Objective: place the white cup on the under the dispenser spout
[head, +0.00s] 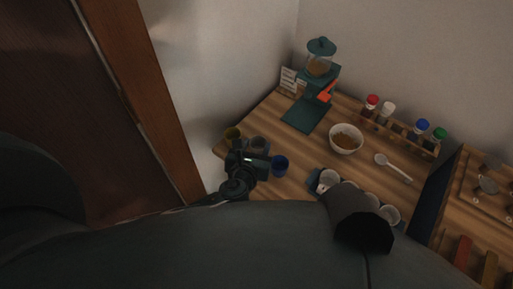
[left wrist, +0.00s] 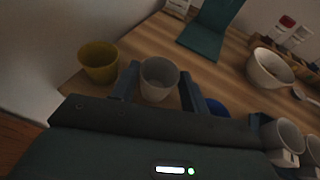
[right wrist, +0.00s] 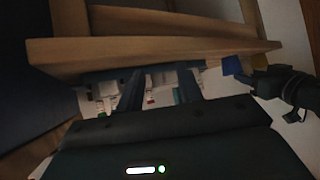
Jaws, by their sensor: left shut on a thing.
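The whitish cup (left wrist: 160,78) stands upright between the two fingers of my left gripper (left wrist: 158,88), which is shut on it. In the head view this cup (head: 258,143) looks grey and is partly hidden by my left gripper (head: 254,158), at the left end of the wooden counter. The teal dispenser (head: 319,68) stands at the back, up and right of the gripper. Its flat base plate (head: 300,115) is bare, and an orange part (head: 326,93) sits above it. My right gripper (right wrist: 160,88) shows only in the right wrist view, fingers apart and empty.
A yellow cup (head: 233,132) and a blue cup (head: 280,163) flank the held cup. A bowl of brown contents (head: 346,139) stands right of the dispenser, near a white spoon (head: 393,167) and a rack of capped jars (head: 398,128). More white cups (head: 390,215) stand in front.

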